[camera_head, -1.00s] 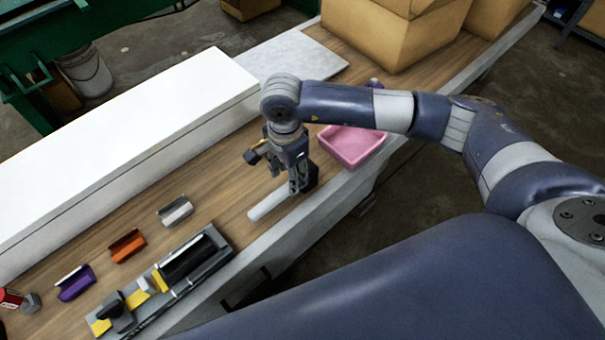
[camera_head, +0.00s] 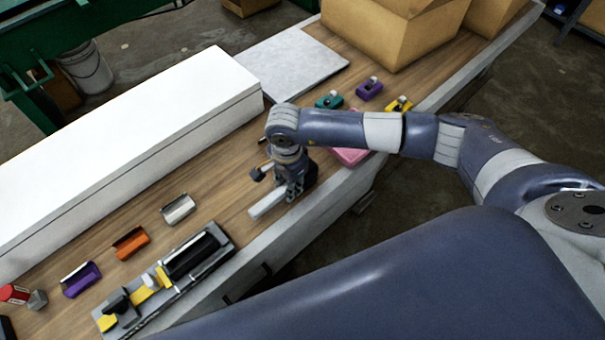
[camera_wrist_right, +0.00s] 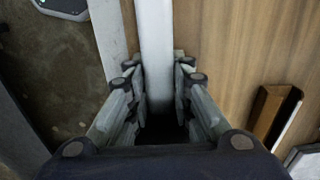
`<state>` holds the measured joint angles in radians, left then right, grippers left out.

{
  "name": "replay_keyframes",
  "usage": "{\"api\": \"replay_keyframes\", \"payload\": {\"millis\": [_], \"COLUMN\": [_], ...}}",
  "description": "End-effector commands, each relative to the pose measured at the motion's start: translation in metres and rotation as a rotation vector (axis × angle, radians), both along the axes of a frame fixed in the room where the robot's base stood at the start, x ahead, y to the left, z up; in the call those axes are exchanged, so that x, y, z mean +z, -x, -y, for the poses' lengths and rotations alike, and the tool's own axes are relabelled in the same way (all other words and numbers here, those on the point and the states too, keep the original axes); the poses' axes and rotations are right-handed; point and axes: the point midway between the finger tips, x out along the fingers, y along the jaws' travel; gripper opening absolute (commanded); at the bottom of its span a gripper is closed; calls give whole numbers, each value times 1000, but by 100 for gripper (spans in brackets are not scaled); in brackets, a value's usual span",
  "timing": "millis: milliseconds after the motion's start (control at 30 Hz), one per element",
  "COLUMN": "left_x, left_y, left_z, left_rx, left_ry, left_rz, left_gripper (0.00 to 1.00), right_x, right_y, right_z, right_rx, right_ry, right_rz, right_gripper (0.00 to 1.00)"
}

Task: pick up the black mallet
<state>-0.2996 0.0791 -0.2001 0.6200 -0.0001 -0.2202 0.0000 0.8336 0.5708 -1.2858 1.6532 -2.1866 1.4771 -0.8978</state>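The mallet's pale grey handle (camera_head: 268,203) lies on the wooden bench near its front edge. Its black head (camera_head: 311,176) shows only partly, behind my right gripper (camera_head: 287,193). In the right wrist view the handle (camera_wrist_right: 155,45) runs lengthwise between the two fingers of my right gripper (camera_wrist_right: 160,88), with a finger close along each side. I cannot tell whether the fingers press on it. The dark area between the finger bases is too shadowed to make out. My left gripper is in neither view.
A pink bin (camera_head: 349,156) is partly hidden behind my right arm. A long white box (camera_head: 130,140) lies along the back. Small orange (camera_head: 130,243), purple and white holders and a grey tool tray (camera_head: 205,272) are to the left. Cardboard boxes (camera_head: 395,40) stand at the back right.

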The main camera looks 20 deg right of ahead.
Motion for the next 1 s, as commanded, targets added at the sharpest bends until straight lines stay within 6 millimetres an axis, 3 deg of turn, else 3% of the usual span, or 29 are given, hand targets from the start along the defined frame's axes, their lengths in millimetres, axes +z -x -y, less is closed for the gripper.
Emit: {"api": "replay_keyframes", "payload": {"millis": [467,633,733,1000], "left_x": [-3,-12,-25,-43], "left_y": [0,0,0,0], "left_z": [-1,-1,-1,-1], "left_rx": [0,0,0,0], "left_ry": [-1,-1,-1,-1], "left_rz": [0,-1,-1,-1], "left_gripper": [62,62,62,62], "right_x": [4,17,35,37], "right_y": [-1,-1,-3,59], "right_z": [0,0,0,-24], "right_rx": [0,0,2,8], "right_ry": [0,0,-2,-3], "right_rz": [2,4,10,2], "right_gripper": [0,0,0,0]}}
